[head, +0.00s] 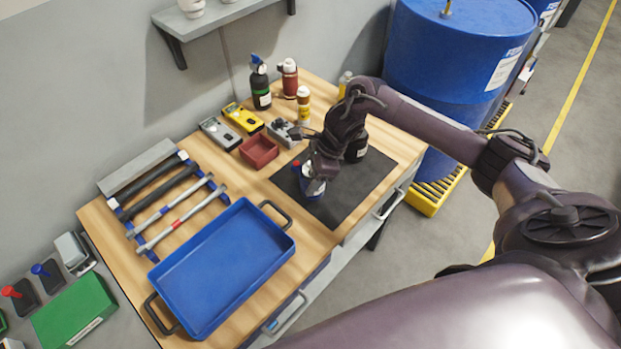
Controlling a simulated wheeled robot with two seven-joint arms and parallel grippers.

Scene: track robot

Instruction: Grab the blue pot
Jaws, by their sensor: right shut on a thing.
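A small blue pot (309,190) with a pale label stands or hangs over the dark mat (345,196) on the right part of the wooden workbench. My right gripper (318,178) reaches down from the right and is shut on the blue pot. The gripper hides the pot's upper part. I cannot tell whether the pot touches the mat. My left gripper is out of view.
A dark bottle (357,150) stands close behind my right gripper. A blue tray (222,268) fills the bench front. A blue drum (455,50) stands right.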

